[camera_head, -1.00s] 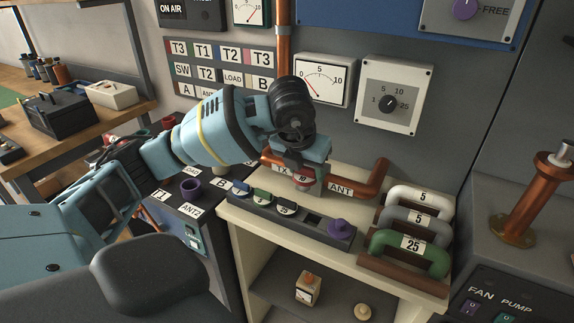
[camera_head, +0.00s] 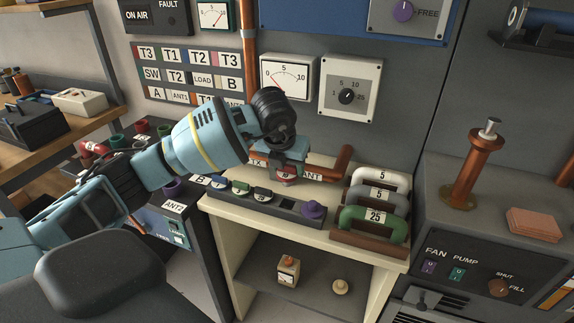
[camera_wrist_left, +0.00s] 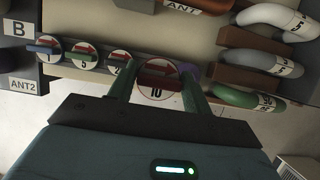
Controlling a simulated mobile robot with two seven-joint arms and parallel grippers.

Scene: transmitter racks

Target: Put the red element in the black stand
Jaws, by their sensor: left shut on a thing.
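My left gripper (camera_head: 285,177) is shut on the red element (camera_head: 284,182), a round piece. In the left wrist view the element's white face (camera_wrist_left: 158,88) shows a red arrow and "10" between the two green fingers (camera_wrist_left: 158,88). It is held above the black stand (camera_head: 286,208), a long dark block at the front of the cream cabinet top. The stand bears blue (camera_head: 219,182), green (camera_head: 240,187) and dark (camera_head: 263,194) elements on its left and a purple one (camera_head: 314,209) at its right end. A gap lies between the dark and purple ones. My right gripper is out of view.
A copper pipe labelled TX and ANT (camera_head: 335,165) lies behind the stand. A rack of white, grey and green U-shaped links (camera_head: 372,225) stands to the right. A knob box (camera_head: 349,87) and meter (camera_head: 286,76) hang on the wall behind. The lower shelf holds two small items.

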